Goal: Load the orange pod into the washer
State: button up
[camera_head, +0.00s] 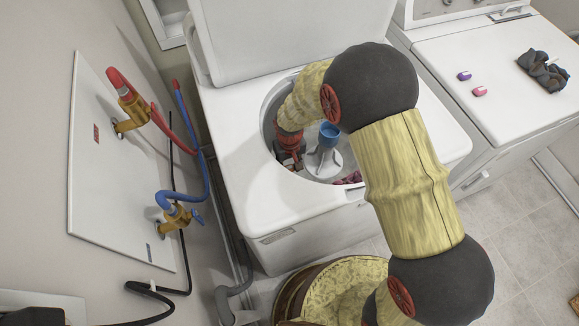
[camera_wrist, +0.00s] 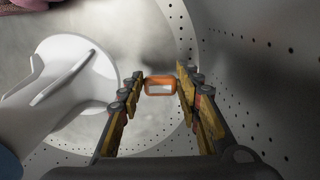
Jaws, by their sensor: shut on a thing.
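The orange pod (camera_wrist: 160,86) is between the fingertips of my gripper (camera_wrist: 161,84) in the wrist view. The gripper is shut on it, inside the washer drum. The washer (camera_head: 240,165) stands open with its lid (camera_head: 290,35) raised. In the head view my gripper (camera_head: 290,158) reaches down through the opening at the drum's left side, and the pod cannot be made out there. The perforated drum wall (camera_wrist: 265,75) rises on the right in the wrist view.
The white agitator (camera_wrist: 85,85) with a blue top (camera_head: 329,131) stands mid-drum. Pinkish-red cloth (camera_head: 350,179) lies in the drum. A purple pod (camera_head: 464,76), a pink pod (camera_head: 480,91) and dark cloth (camera_head: 545,70) lie on the neighbouring machine (camera_head: 500,60). Hoses (camera_head: 190,130) run along the left wall.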

jog(key=o, duration=1)
jog(key=shift+c, duration=0.2)
notch_tip(320, 180, up, 12)
jog(key=p, duration=0.8)
jog(key=shift+p, duration=0.3)
